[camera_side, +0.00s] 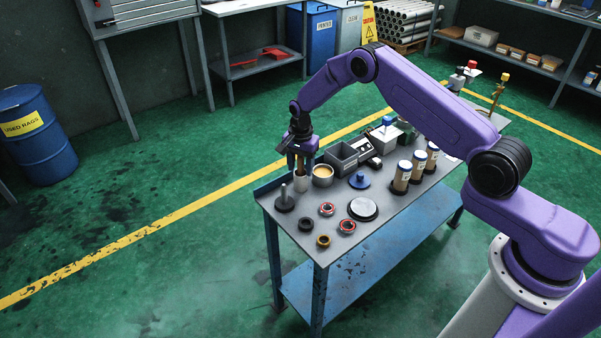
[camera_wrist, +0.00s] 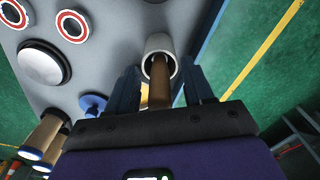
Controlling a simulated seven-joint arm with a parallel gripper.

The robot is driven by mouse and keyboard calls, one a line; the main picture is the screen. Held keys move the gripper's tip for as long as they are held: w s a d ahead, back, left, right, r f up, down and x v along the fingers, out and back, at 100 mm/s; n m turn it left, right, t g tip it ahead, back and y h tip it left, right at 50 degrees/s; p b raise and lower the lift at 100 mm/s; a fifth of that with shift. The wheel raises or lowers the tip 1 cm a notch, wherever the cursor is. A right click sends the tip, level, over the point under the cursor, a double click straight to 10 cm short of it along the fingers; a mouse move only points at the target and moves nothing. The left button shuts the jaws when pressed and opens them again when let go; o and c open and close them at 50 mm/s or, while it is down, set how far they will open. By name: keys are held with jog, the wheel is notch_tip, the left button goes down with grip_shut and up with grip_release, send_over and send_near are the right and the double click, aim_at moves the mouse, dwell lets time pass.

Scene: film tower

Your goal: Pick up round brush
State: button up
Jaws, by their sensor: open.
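A brown handle (camera_wrist: 159,88), which looks like the round brush, stands in a white cup (camera_wrist: 158,44). Its lower end is hidden inside the cup. The white cup (camera_side: 301,184) is near the left end of the bench in the side view. My gripper (camera_wrist: 162,84) is open, with one finger on each side of the handle in the wrist view. I cannot tell whether either finger touches it. In the side view my gripper (camera_side: 298,164) points down just above the cup.
On the bench (camera_side: 392,205), a tan-filled bowl (camera_side: 323,175) and a grey bin (camera_side: 341,158) stand close right of the cup. A grey post on a dark base (camera_side: 285,200) is at its left. Red-and-white rings (camera_side: 347,226), a silver disc (camera_side: 363,209) and brown-bodied jars (camera_side: 402,178) stand nearby.

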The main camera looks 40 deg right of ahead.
jog(key=shift+c, duration=0.4)
grip_shut()
notch_tip(320, 180, up, 9)
jog(key=shift+d+r, duration=0.1)
jog(key=shift+r, duration=0.05)
jog(key=s+d, duration=0.2)
jog(key=d, duration=0.5)
jog(key=shift+d+f, duration=0.15)
jog(key=shift+f, duration=2.45)
